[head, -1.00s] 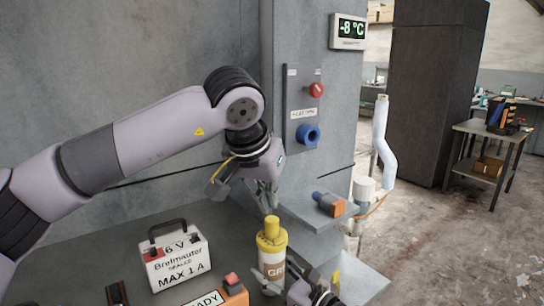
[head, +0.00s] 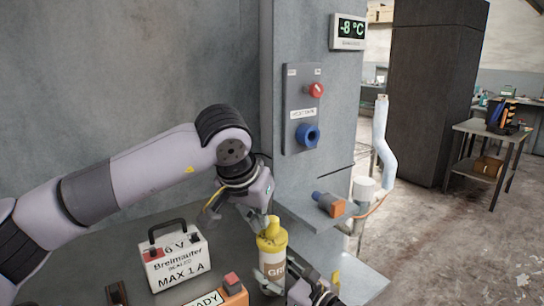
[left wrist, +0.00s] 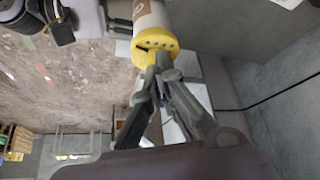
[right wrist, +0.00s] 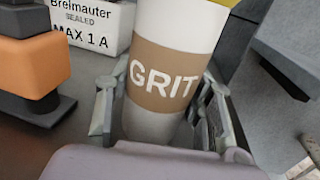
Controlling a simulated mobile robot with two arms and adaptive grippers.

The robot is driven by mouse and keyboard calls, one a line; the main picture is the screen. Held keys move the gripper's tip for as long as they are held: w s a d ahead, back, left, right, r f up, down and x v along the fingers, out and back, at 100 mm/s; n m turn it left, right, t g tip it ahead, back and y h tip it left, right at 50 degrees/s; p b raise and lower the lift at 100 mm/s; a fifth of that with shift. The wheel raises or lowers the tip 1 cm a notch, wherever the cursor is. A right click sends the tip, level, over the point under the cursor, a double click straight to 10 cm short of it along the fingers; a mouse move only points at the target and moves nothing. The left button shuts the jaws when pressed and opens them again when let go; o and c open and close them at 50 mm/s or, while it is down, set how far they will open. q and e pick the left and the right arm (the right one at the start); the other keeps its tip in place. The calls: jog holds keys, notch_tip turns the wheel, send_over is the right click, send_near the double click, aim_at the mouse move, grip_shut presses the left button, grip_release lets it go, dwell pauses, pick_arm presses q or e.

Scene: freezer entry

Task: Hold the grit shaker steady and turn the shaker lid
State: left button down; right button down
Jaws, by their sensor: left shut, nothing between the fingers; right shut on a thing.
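The grit shaker (head: 270,268) stands upright at the front of the bench, white with a brown GRIT label and a yellow top. My right gripper (right wrist: 160,95) is shut around its body, one finger on each side of the label in the right wrist view. My left gripper (head: 264,216) is at the knob, above the shaker. Its fingers (left wrist: 160,72) are shut close beside the knob with nothing between them; whether they touch it is unclear.
A white battery box (head: 177,262) with a black handle stands left of the shaker. An orange block (head: 232,292) is in front of it. A blue-and-orange tool (head: 328,204) lies on a grey ledge to the right. A wall panel (head: 303,110) rises behind.

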pick_arm(q)
jog(key=shift+f, duration=0.55)
jog(key=shift+w+d, duration=0.25)
jog(key=shift+w, duration=0.1)
dwell(0.5)
jog(key=shift+s+d+f, duration=0.1)
jog(key=shift+s+d, duration=0.15)
jog(key=shift+d, duration=0.2)
dwell(0.6)
jog(key=shift+s, duration=0.2)
jog(key=shift+s+a, duration=0.1)
jog(key=shift+s, duration=0.05)
notch_tip(320, 180, up, 6)
dwell(0.4)
